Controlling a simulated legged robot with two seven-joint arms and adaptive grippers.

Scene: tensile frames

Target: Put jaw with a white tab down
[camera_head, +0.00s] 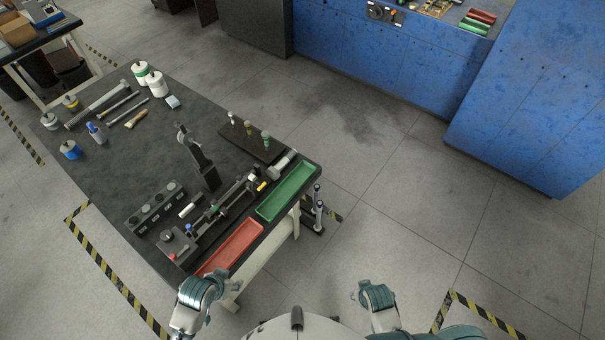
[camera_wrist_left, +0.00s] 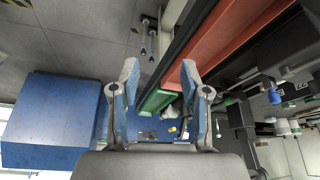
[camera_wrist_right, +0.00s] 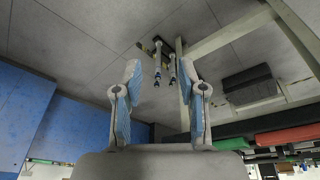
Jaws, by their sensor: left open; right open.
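I cannot make out for sure which part is the jaw with a white tab. A small white piece (camera_head: 189,210) lies on the dark bench beside the small tensile frame (camera_head: 222,207); its details are too small to read. A dark stand (camera_head: 252,142) behind it holds upright parts with pale and green tops. My left gripper (camera_head: 203,288) is open and empty near the bench's front edge, close to the red tray (camera_head: 232,248); its spread fingers show in the left wrist view (camera_wrist_left: 159,78). My right gripper (camera_head: 375,294) is open and empty over the floor, also in its wrist view (camera_wrist_right: 160,78).
A green tray (camera_head: 287,191) adjoins the red one along the bench edge. A block with several knobs (camera_head: 156,209), an upright dark arm (camera_head: 200,160), tools and bottles stand on the bench (camera_head: 110,172). Blue cabinets (camera_head: 400,60) stand beyond open floor.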

